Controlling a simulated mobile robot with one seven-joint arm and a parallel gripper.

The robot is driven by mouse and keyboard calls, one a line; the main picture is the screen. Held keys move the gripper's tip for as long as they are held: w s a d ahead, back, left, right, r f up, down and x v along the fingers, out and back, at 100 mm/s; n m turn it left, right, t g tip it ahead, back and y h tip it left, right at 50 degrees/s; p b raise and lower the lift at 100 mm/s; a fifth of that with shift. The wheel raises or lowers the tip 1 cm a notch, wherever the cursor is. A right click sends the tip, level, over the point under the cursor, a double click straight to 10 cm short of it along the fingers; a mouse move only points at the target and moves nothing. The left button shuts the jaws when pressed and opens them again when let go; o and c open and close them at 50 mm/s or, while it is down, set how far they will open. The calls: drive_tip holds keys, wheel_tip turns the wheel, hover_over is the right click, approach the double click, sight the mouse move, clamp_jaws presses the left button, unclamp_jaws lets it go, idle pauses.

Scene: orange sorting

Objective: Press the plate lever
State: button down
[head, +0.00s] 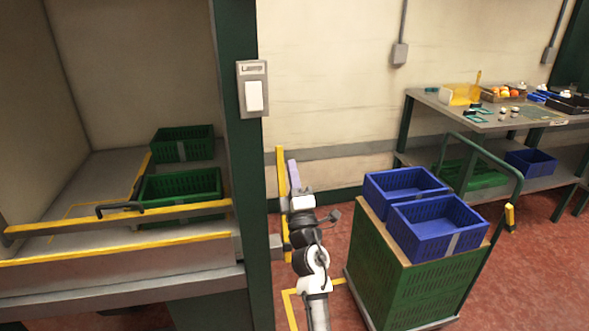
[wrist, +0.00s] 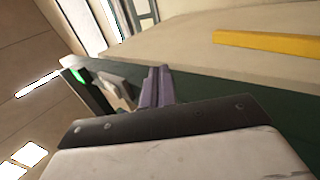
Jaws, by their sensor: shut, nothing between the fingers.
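A grey plate labelled "Lamp" (head: 243,70) is fixed to the dark green post in the head view. A white rocker lever (head: 254,96) stands on it, upright. My gripper (head: 293,168) is below and to the right of the plate, apart from it, with its purple-grey fingers pointing up. In the wrist view the fingers of my gripper (wrist: 153,86) are together with nothing between them. A pale block-like piece (wrist: 114,83) on the green surface beyond the fingers may be the lever; I cannot tell for sure.
A yellow upright bar (head: 282,180) stands close beside my gripper. Blue crates (head: 437,228) sit on a green cart to the right. Green crates (head: 181,184) stand in the bay at left, behind a yellow-edged rail. A workbench (head: 490,121) is at the back right.

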drive_tip(key=shift+s+d+r+p, duration=0.15)
drive_tip(key=shift+s, duration=0.3)
drive_tip(key=shift+s+d+r+p, duration=0.1)
drive_tip(key=shift+s+d+p, duration=0.05)
drive_tip(key=shift+s, duration=0.3)
